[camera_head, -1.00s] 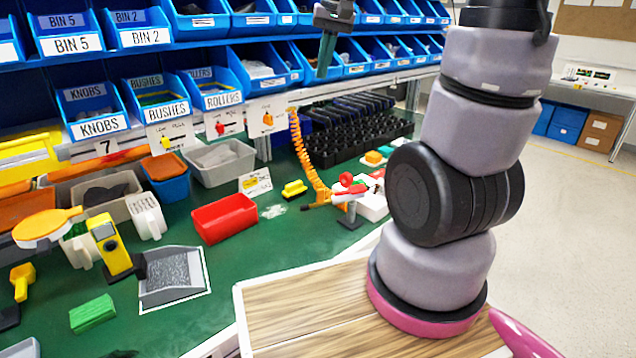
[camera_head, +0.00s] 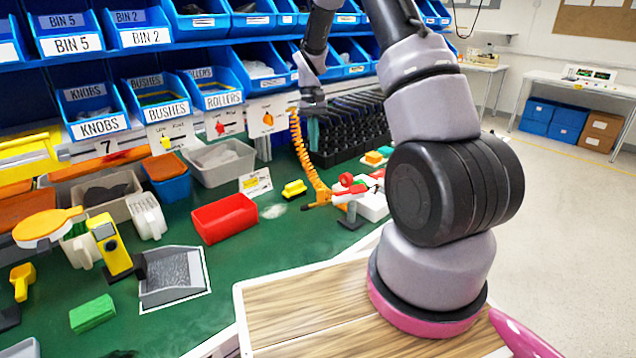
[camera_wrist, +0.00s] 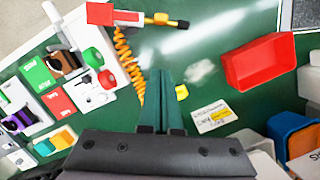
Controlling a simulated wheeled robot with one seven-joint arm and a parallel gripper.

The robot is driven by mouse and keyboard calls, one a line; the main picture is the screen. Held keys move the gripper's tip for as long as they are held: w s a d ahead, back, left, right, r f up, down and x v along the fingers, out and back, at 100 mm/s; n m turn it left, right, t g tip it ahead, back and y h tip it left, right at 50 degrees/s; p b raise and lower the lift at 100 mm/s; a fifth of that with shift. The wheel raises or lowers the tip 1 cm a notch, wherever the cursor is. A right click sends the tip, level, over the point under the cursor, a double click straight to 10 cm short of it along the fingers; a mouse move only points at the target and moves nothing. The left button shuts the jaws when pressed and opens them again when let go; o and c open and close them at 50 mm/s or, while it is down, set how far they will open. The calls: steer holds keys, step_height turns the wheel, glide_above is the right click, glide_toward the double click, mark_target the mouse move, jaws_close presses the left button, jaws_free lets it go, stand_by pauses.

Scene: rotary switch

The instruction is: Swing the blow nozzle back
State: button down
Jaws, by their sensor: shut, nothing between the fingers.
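The blow nozzle (camera_head: 320,202) is a small orange-yellow piece at the lower end of an orange coiled hose (camera_head: 306,160), beside a red part on a small stand (camera_head: 351,213). In the wrist view the nozzle (camera_wrist: 160,19) lies across the top, with a dark tip pointing right and a red block (camera_wrist: 115,15) at its left. My gripper (camera_head: 312,128) hangs above the bench by the hose. In the wrist view its teal fingers (camera_wrist: 161,76) are together and empty, apart from the nozzle, with the coiled hose (camera_wrist: 128,62) to their left.
A red bin (camera_head: 225,217) and a yellow block (camera_head: 294,189) stand left of the nozzle. A white panel with red and green parts (camera_wrist: 84,94) lies near the hose. A black rack (camera_head: 350,135) and shelves of blue bins are behind. Green bench around the yellow block is partly clear.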

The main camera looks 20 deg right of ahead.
mark_target(333, 198)
steer(key=shift+f, duration=0.4)
steer(key=s+f, duration=0.6)
steer(key=f, duration=0.3)
steer(key=shift+s+a+f, duration=0.15)
steer(key=shift+a+f, duration=0.15)
steer(key=shift+a, duration=0.1)
steer(key=shift+s+a+n, duration=0.15)
steer(key=shift+s+n, duration=0.15)
steer(key=shift+n, duration=0.1)
